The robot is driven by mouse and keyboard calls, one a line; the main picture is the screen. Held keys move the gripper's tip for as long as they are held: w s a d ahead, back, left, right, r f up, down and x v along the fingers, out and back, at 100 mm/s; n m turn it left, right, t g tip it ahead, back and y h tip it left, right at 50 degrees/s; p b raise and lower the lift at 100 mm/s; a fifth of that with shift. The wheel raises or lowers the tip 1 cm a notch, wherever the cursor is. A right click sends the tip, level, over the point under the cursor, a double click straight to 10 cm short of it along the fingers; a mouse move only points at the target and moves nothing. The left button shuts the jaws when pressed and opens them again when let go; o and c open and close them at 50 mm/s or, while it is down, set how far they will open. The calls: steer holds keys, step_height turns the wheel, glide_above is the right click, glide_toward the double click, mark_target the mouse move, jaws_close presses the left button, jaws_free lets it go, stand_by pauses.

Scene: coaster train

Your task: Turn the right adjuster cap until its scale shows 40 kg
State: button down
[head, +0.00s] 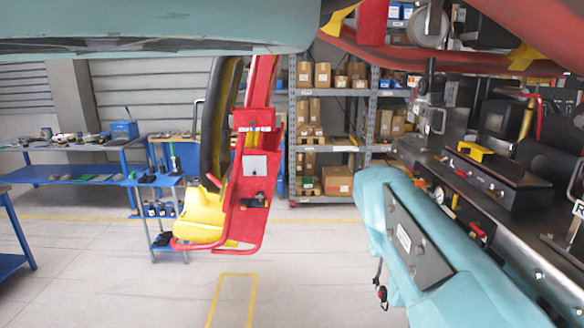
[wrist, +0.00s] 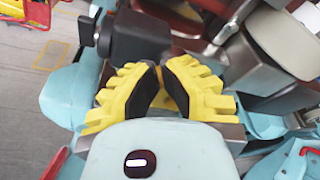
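My gripper (wrist: 161,71) shows in the wrist view as two yellow ribbed fingers with dark inner pads. Its tips nearly meet, with a thin gap and nothing visible held between them. A black cylinder (wrist: 142,40) with a smaller knob on its left end lies just beyond the fingertips. I cannot tell whether it is the right adjuster cap, or whether the fingers touch it. No scale or kg number is readable in either view. I cannot make out my gripper in the head view.
Teal panelling with a grey plate (head: 414,236) stands at lower right. Shelves and a blue bench (head: 85,172) stand behind. The central floor is clear.

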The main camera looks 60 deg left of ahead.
steer(key=shift+w+a+f+b, duration=0.1)
steer(key=shift+w+f+b, duration=0.05)
steer(key=shift+w+b, duration=0.2)
steer(key=shift+w+d+r+p, duration=0.2)
steer(key=shift+r+p, duration=0.15)
steer(key=shift+p, duration=0.15)
steer(key=shift+w+d+r+p, duration=0.1)
steer(key=shift+r+p, duration=0.1)
steer(key=shift+p, duration=0.4)
steer(key=shift+w+d+p, duration=0.35)
steer(key=shift+w+p, duration=0.15)
steer(key=shift+p, duration=1.25)
steer(key=shift+r, duration=0.2)
steer(key=f+p+v, duration=0.1)
steer(key=p+v, duration=0.5)
steer(key=shift+d+r, duration=0.2)
steer(key=shift+d, duration=0.1)
